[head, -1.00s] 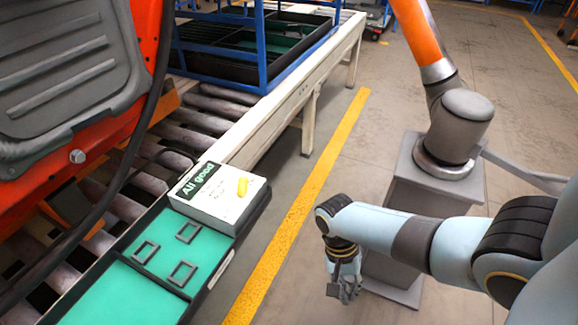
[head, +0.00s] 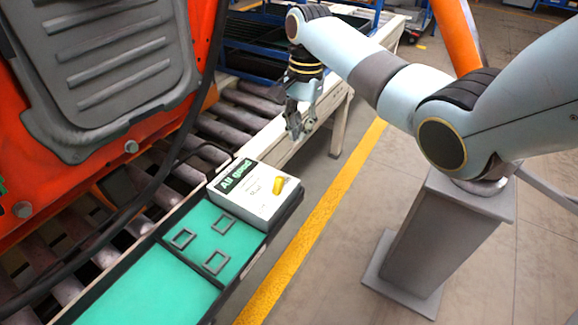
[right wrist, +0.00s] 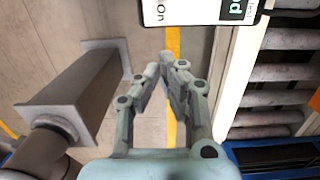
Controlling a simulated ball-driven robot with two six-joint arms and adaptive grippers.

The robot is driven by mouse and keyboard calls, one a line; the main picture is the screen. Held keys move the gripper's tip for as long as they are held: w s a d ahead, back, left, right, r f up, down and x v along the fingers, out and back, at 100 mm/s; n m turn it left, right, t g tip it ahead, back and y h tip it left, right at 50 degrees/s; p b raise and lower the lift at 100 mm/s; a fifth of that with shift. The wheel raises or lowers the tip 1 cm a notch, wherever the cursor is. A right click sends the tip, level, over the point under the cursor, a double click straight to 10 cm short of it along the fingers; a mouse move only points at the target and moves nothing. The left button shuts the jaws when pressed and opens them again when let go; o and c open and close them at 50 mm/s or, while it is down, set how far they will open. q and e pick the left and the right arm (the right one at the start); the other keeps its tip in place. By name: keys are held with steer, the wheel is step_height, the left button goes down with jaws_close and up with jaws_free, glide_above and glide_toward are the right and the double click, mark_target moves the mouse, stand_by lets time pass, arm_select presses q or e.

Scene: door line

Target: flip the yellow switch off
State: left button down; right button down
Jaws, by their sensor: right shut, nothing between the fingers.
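The yellow switch (head: 279,185) is a small yellow lever on top of a white box (head: 247,203) with a dark "All good" label. The box sits at the far end of a black tray with a teal floor. My right gripper (head: 298,132) hangs above and beyond the box, apart from it, with its fingers pointing down. In the right wrist view its fingertips (right wrist: 172,62) are close together and empty, and the white box's edge (right wrist: 200,12) shows at the top. The yellow switch is not visible there. My left gripper is in neither view.
The teal tray (head: 150,285) holds several small dark frames. A roller conveyor (head: 232,118) and an orange machine (head: 150,130) stand on the left. The floor between is open.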

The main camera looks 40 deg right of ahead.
mark_target(290, 179)
steer(key=a+f, duration=0.1)
steer(key=f, duration=0.2)
steer(key=s+a+f, duration=0.1)
steer(key=f, duration=0.1)
steer(key=a+f, duration=0.1)
steer(key=f, duration=0.2)
steer(key=shift+s+a+f+b, duration=0.2)
steer(key=shift+a+f+b, duration=0.05)
steer(key=shift+f+b, duration=0.1)
steer(key=shift+s+a+r, duration=0.15)
steer(key=shift+s+a, duration=0.05)
steer(key=shift+a, duration=0.2)
